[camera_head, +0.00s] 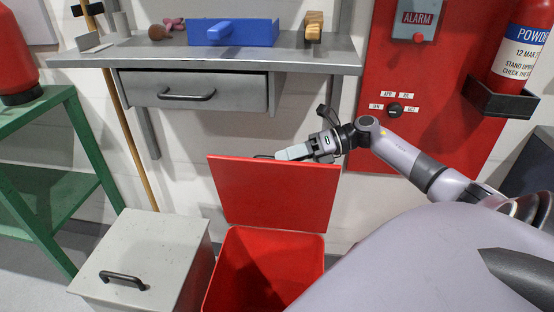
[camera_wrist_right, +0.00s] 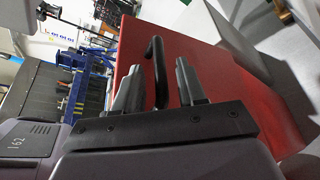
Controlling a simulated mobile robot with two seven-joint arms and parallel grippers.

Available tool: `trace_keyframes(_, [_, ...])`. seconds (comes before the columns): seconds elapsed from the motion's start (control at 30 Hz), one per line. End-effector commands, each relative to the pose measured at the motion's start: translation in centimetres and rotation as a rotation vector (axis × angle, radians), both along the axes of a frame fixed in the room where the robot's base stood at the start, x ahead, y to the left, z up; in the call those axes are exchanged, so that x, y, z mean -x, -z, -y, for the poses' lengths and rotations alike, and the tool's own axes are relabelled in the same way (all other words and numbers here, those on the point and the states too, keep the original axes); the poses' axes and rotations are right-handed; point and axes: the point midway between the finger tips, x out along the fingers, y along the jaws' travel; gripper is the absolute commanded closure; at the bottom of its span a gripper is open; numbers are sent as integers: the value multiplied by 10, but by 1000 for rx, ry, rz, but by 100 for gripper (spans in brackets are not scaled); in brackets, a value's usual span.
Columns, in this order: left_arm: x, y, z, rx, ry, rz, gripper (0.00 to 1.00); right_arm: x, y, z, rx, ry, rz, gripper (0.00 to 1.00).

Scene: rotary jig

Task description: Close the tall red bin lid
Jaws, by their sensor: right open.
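The tall red bin (camera_head: 265,270) stands on the floor in the head view, with its inside showing. Its red lid (camera_head: 275,195) is raised and leans back at the bin's far edge. My right gripper (camera_head: 282,154) is behind the lid's top edge, by the black handle (camera_head: 263,156). In the right wrist view the handle (camera_wrist_right: 156,72) stands on the red lid (camera_wrist_right: 205,62) between the two open fingers of the right gripper (camera_wrist_right: 154,85). I cannot tell whether a finger touches it. My left gripper is not in view.
A grey bin (camera_head: 140,255) with a closed, handled lid stands left of the red bin. A grey workbench (camera_head: 200,55) with a drawer (camera_head: 195,92) is above and behind. A green shelf (camera_head: 50,185) is at left, and a red alarm panel (camera_head: 418,70) at right.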

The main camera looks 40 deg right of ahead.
Motion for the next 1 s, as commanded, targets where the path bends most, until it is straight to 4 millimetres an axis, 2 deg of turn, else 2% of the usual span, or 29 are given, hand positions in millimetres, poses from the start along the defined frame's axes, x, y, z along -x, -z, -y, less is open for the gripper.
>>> trace_keyframes(0.2, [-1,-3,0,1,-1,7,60,-13,6,-18,-2,1,1,60])
trace_keyframes(0.5, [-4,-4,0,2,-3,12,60,-15,7,-21,0,1,0,60])
trace_keyframes(0.57, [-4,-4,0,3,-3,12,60,-15,7,-21,0,1,0,76])
trace_keyframes(0.63, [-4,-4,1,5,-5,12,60,-15,7,-21,0,1,0,99])
trace_keyframes(1.0, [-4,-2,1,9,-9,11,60,-14,8,-21,11,0,9,100])
